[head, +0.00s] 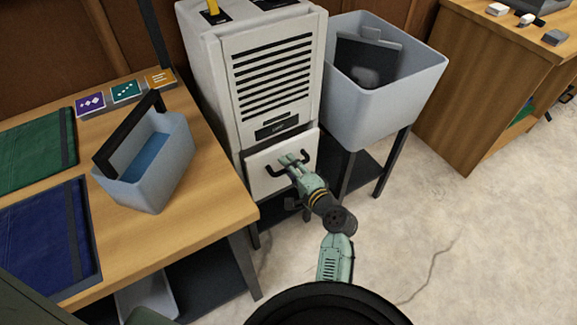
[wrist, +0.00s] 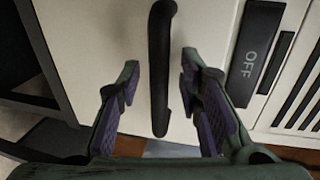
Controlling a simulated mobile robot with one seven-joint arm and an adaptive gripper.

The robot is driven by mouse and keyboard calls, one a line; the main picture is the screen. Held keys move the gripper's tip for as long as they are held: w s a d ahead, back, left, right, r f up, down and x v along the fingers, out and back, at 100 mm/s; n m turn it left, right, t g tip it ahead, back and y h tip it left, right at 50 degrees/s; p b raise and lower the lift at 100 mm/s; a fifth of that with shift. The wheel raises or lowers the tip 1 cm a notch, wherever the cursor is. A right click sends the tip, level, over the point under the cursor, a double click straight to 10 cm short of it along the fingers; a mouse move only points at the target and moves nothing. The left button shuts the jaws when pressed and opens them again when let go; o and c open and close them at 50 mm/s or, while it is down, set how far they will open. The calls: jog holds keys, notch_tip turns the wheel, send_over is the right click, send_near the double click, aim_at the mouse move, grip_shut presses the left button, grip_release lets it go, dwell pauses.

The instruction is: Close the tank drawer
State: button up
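The tank drawer (head: 257,181) is the pale front panel low on the white slatted appliance (head: 222,100). In the head view it appears to stand a little proud of the body, with a dark gap along its top. Its black bar handle (wrist: 160,110) crosses the drawer front (wrist: 95,35) in the wrist view. My gripper (head: 291,160) is at the drawer front in the head view. In the wrist view its two purple-padded fingers (wrist: 159,72) are open, one on each side of the handle, with space between pads and bar. A dark panel reading OFF (wrist: 250,58) is right of the handle there.
A wooden table (head: 205,215) with a blue-grey caddy (head: 150,180) stands left of the appliance. A grey tub (head: 390,100) on a dark stand is close on the right. A wooden cabinet (head: 480,80) stands farther right.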

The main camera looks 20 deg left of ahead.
jog(key=shift+c, duration=0.2)
grip_shut()
dwell(0.6)
